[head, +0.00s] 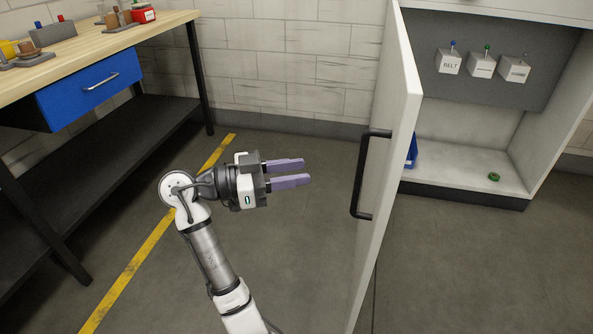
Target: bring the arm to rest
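My gripper (288,173) is in the middle of the head view, with my arm reaching up from the bottom edge. Its two purple fingers point right and are spread apart, with nothing between them. It hangs in free air over the grey floor. It is left of the open white cabinet door (390,150) and apart from the door's black handle (363,175).
A workbench with a wooden top (120,38) and a blue drawer (90,85) stands at the left. A yellow line (140,258) crosses the clear floor.

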